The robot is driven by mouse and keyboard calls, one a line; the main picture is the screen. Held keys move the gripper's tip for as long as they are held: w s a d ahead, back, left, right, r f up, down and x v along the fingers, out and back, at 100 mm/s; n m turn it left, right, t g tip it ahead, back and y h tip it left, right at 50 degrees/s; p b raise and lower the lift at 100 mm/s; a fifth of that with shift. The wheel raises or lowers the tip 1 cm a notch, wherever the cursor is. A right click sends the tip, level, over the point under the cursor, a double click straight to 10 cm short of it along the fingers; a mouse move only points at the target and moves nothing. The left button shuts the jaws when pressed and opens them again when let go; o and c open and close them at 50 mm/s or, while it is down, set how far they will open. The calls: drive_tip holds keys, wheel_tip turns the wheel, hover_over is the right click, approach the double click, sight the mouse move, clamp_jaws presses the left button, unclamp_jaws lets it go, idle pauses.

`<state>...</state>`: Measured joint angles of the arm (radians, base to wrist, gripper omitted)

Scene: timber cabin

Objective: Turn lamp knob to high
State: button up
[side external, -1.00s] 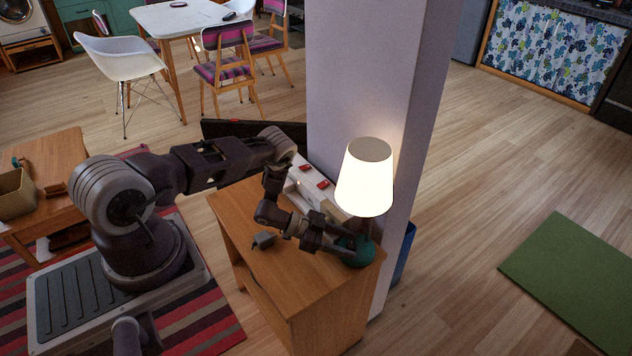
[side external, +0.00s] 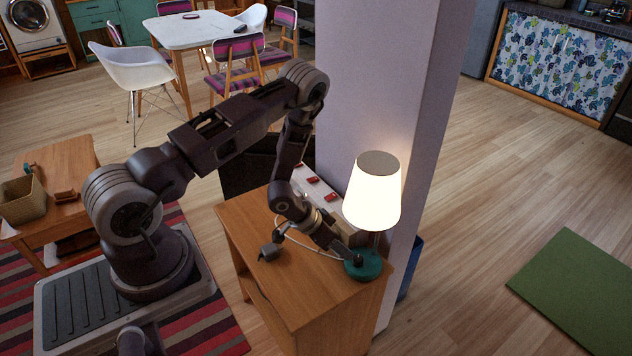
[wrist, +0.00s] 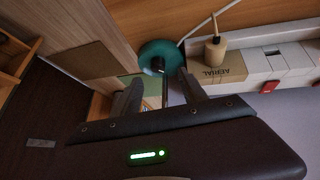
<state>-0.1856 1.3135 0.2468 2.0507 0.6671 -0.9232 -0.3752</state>
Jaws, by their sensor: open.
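The lamp stands upright on the wooden cabinet, with a lit white shade (side external: 372,192) and a round teal base (side external: 362,266). My gripper (side external: 350,252) is low beside the base, on its left in the side view, and overlaps it there. In the wrist view the teal base (wrist: 174,53) lies just beyond my two open fingers (wrist: 160,88). A small dark knob (wrist: 158,65) shows on the base, roughly in line with the gap between the fingers. Nothing is held. I cannot tell whether a finger touches the knob, nor its setting.
A long white unit with red switches (side external: 312,180) lies along the pillar (side external: 385,80). A grey plug (side external: 268,252) and pale cord rest on the cabinet top (side external: 290,290), whose front is clear.

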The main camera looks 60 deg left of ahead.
drive_tip(key=s+a+r+n+g+y, duration=0.1)
drive_tip(key=s+r+y, duration=0.1)
drive_tip(key=r, duration=0.8)
drive_tip(key=s+a+r+n+g+y, duration=0.1)
drive_tip(key=s+r+n+g+y, duration=0.1)
drive_tip(key=r, duration=0.9)
drive_tip(key=shift+s+a+r, duration=0.15)
drive_tip(key=shift+s+a, duration=0.15)
drive_tip(key=shift+s, duration=0.25)
